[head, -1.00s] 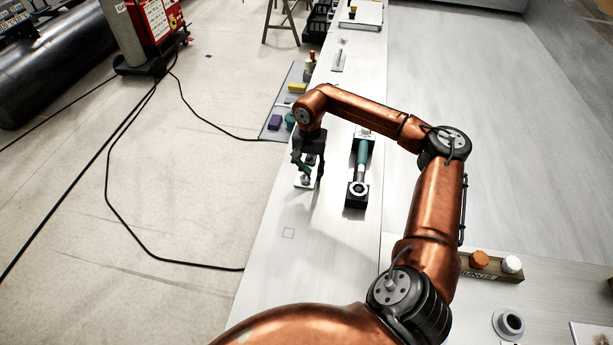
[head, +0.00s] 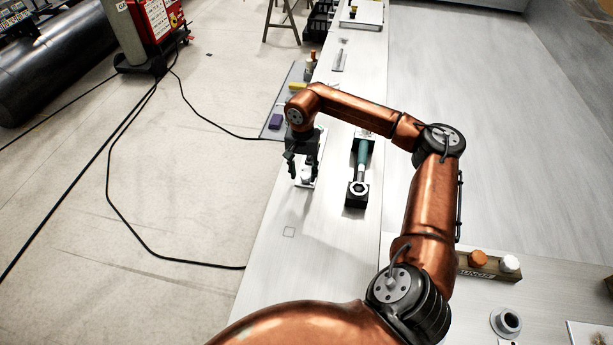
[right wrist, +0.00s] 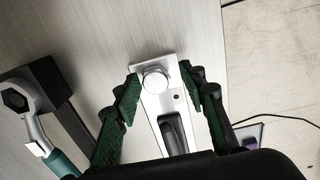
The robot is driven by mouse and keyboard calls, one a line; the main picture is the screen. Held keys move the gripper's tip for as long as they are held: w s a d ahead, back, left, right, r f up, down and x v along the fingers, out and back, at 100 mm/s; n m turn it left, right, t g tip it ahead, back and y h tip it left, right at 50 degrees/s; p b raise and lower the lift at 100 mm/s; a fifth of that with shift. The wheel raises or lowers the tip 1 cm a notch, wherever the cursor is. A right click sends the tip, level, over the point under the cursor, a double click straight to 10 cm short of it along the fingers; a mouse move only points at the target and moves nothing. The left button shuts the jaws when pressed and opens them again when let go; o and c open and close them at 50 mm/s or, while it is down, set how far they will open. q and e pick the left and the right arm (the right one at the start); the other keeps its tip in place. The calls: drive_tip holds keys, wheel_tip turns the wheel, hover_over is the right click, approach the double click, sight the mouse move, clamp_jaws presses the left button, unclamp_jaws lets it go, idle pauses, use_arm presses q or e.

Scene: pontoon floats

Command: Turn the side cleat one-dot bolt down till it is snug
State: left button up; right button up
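The side cleat (head: 310,179) is a pale plate on the bench's left part, with a silver bolt (head: 306,176) at its near end. In the right wrist view the round-cornered bolt head (right wrist: 155,80) stands on the plate (right wrist: 149,103), with a dark hole and a dark grey raised part behind it. No dot mark is readable. My right gripper (head: 302,172) points down over the cleat. In the right wrist view its green-padded fingers (right wrist: 160,82) are open, one each side of the bolt, apparently clear of it. My left gripper is not in view.
A teal-handled ring wrench (head: 362,155) lies in a black holder (head: 356,201) right of the cleat. A grey mat (head: 271,126) with a purple block (head: 275,122) lies behind left. A wooden block with orange and white caps (head: 487,269) is at right.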

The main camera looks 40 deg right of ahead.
drive_tip(key=shift+r, duration=0.1)
drive_tip(key=c, duration=0.9)
drive_tip(key=shift+o, duration=0.2)
drive_tip(key=m, duration=0.3)
drive_tip(key=shift+a, duration=0.1)
drive_tip(key=m, duration=0.4)
drive_tip(key=shift+a+p, duration=0.1)
drive_tip(key=shift+p, duration=0.2)
drive_tip(key=shift+c, duration=0.2)
drive_tip(key=m, duration=0.4)
drive_tip(key=shift+c, duration=0.2)
drive_tip(key=shift+f+m, duration=0.25)
drive_tip(key=shift+m, duration=0.25)
